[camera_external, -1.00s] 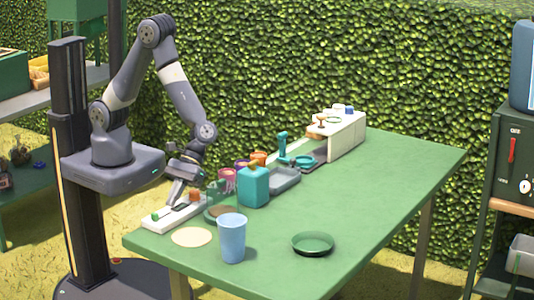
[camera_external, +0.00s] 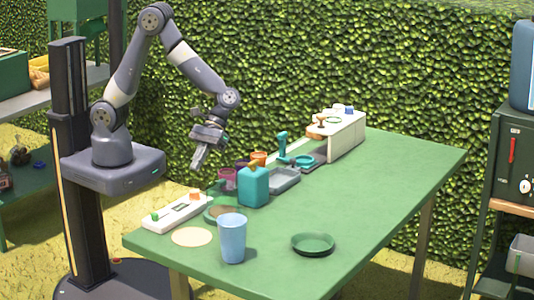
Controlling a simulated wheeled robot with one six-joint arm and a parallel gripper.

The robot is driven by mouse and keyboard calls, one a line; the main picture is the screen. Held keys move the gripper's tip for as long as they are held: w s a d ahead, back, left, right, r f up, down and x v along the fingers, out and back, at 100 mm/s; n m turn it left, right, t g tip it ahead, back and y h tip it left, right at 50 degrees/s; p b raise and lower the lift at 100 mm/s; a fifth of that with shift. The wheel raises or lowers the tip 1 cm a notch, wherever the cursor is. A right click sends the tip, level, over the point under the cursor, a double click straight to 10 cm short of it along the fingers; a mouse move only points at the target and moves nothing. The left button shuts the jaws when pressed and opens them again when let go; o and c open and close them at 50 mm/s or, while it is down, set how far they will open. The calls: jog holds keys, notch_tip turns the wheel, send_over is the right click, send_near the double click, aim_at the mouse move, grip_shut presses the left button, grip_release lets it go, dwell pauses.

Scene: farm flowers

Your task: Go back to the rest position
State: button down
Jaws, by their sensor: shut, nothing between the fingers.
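My gripper (camera_external: 198,163) is shut and empty. It points down and hangs in the air above the left part of the green table (camera_external: 370,215). A white switch strip (camera_external: 176,212) with a green button and an orange button lies below it on the table's left edge. The gripper is apart from the strip. My arm is bent, with its elbow high at the top of the picture.
A blue cup (camera_external: 232,238), a teal container (camera_external: 253,187), a green dish (camera_external: 312,243) and a cream disc (camera_external: 192,237) stand on the table. A grey tray (camera_external: 285,180) and a white box (camera_external: 337,135) are farther back. The table's right side is clear.

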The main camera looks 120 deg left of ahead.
jog(key=s+d+r+m+y, duration=0.1)
jog(key=s+r+m+y, duration=0.1)
jog(key=s+m, duration=0.3)
jog(key=s+d+r+m+y, duration=0.1)
jog(key=s+r+m+y, duration=0.1)
jog(key=s+m, duration=0.3)
jog(key=shift+s+d+r+y, duration=0.15)
jog(key=shift+s+r+y, duration=0.45)
jog(key=shift+s, duration=1.3)
jog(key=c, duration=2.1)
grip_release()
jog(key=shift+f, duration=0.25)
